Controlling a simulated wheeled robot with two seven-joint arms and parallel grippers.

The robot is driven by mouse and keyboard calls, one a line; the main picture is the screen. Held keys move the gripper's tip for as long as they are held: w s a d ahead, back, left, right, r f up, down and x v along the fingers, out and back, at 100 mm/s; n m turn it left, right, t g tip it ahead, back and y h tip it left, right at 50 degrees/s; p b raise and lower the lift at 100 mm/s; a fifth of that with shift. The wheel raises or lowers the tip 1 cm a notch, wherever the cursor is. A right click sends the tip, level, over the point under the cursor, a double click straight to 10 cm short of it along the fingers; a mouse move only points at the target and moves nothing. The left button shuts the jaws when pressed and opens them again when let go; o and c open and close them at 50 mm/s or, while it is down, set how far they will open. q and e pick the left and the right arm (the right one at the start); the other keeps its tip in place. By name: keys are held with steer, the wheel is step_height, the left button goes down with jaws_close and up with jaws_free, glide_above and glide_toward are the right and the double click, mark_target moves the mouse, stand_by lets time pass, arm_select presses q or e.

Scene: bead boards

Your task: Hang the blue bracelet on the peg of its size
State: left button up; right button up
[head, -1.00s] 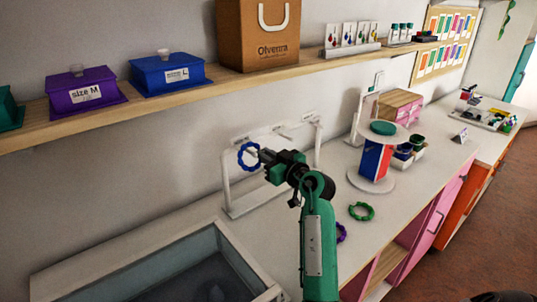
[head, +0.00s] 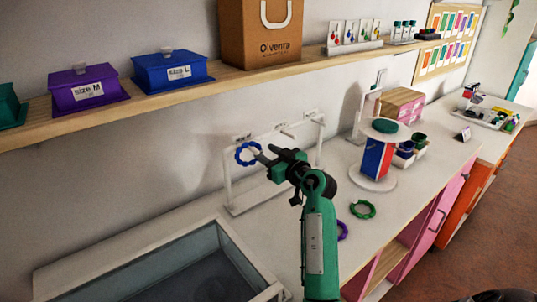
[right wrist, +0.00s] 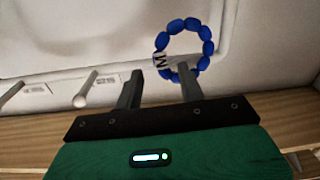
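The blue bracelet (head: 247,153) hangs upright at the left end of the white peg rack (head: 227,180). In the right wrist view the bracelet (right wrist: 208,48) has a white tag marked M. I cannot see whether a peg passes through its ring. My right gripper (head: 259,153) is open just right of the bracelet. My left gripper is out of view.
A green bracelet (head: 362,209) and a partly hidden purple one (head: 342,231) lie on the counter. A round white stand (head: 372,184) is to the right. A sunken grey tray (head: 55,278) is at front left. The shelf (head: 200,88) runs above the rack.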

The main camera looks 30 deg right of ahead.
steer(key=shift+s, duration=0.1)
steer(key=s+d+b, duration=0.1)
steer(key=s+d, duration=0.1)
steer(key=s, duration=1.1)
steer(key=shift+s+d, duration=0.2)
